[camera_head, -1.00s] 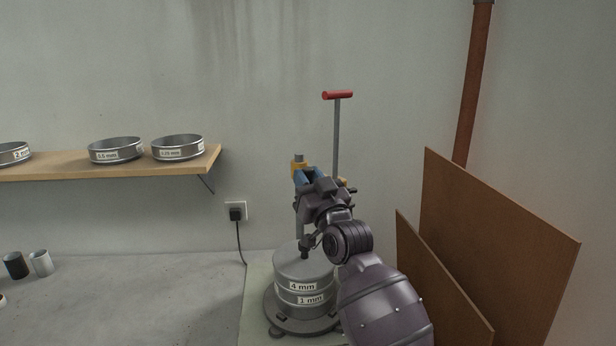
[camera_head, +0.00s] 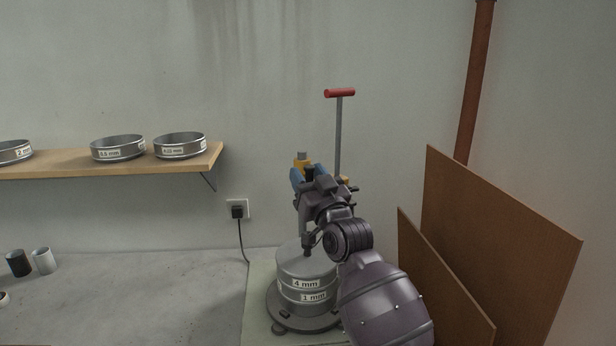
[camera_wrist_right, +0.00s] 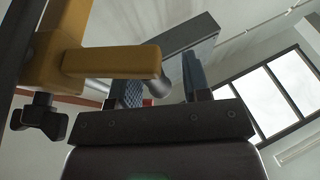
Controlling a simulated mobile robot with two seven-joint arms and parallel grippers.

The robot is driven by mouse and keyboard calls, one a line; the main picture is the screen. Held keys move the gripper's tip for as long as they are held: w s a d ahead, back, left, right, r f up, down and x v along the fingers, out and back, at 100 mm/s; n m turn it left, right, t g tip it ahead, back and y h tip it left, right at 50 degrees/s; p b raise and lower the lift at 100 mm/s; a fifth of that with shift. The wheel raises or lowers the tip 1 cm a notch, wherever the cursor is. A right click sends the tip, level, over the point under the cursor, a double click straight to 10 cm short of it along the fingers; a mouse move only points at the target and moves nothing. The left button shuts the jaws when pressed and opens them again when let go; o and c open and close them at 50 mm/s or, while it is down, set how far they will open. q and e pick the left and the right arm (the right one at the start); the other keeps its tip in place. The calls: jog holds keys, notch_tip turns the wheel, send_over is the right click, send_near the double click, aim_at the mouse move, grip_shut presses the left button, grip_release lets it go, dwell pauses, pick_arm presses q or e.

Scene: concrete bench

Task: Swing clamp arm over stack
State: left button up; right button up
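The stack of grey sieves labelled 4 mm and 1 mm (camera_head: 300,284) stands upright on a round dark base (camera_head: 275,318) in the head view. A dark knob (camera_head: 307,250) shows at its lid. Contact with the clamp cannot be told. My left gripper is out of view.
A rod with a red T-handle (camera_head: 339,93) rises behind my right gripper. Brown boards (camera_head: 490,240) lean at the right near a pipe (camera_head: 474,90). A shelf (camera_head: 75,168) with several sieves is at left.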

jog(key=b+v, duration=0.1)
jog(key=v, duration=1)
